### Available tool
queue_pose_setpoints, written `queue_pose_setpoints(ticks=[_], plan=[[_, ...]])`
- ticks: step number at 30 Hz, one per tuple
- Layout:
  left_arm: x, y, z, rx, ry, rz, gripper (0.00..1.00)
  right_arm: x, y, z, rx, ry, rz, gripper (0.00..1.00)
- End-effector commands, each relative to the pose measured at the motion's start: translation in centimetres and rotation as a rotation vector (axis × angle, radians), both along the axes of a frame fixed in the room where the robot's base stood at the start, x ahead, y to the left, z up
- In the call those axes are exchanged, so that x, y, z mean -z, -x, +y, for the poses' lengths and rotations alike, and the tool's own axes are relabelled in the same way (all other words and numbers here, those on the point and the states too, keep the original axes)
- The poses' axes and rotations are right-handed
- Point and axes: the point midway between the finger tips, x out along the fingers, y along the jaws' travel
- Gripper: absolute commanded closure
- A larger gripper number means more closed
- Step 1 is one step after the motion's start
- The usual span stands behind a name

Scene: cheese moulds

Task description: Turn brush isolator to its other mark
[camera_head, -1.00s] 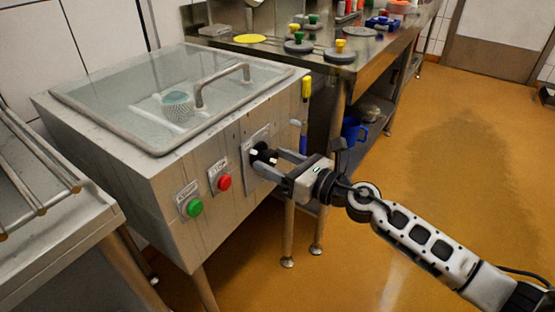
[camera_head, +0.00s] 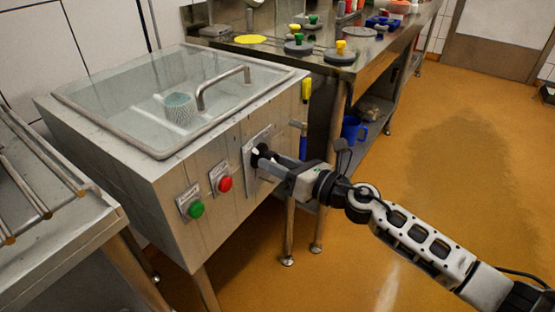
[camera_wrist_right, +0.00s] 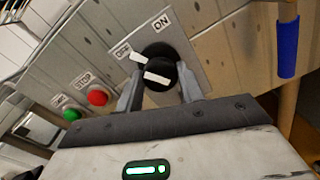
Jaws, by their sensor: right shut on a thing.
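The brush isolator is a black round knob (camera_wrist_right: 160,72) with white marks, on a grey plate (camera_wrist_right: 187,42) lettered OFF and ON. In the right wrist view one white mark lies just below the OFF lettering, and a second white bar sits on the knob's front. In the head view the knob (camera_head: 257,158) is on the front of the steel basin unit, partly hidden by my gripper. My right gripper (camera_wrist_right: 157,88) has a finger on each side of the knob and is shut on it; it also shows in the head view (camera_head: 265,161). My left gripper is not in view.
A red stop button (camera_head: 225,184) and a green button (camera_head: 195,209) sit left of the isolator. A steel bench (camera_head: 330,66) stands behind. The orange floor to the right is clear.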

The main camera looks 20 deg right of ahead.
Motion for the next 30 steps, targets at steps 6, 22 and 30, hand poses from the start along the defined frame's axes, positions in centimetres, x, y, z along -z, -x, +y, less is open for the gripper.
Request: queue_pose_setpoints(ticks=[6, 22, 30], plan=[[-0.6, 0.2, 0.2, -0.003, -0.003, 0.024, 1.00, -0.3, 0.0, 0.0, 0.002, -0.159, 0.127, 0.85], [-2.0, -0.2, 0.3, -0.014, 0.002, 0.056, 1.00, -0.3, 0.0, -0.1, 0.003, -0.557, 0.437, 0.85], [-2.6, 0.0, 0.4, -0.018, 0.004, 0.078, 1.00, -0.2, 0.0, -0.1, 0.003, -0.757, 0.594, 0.85]])
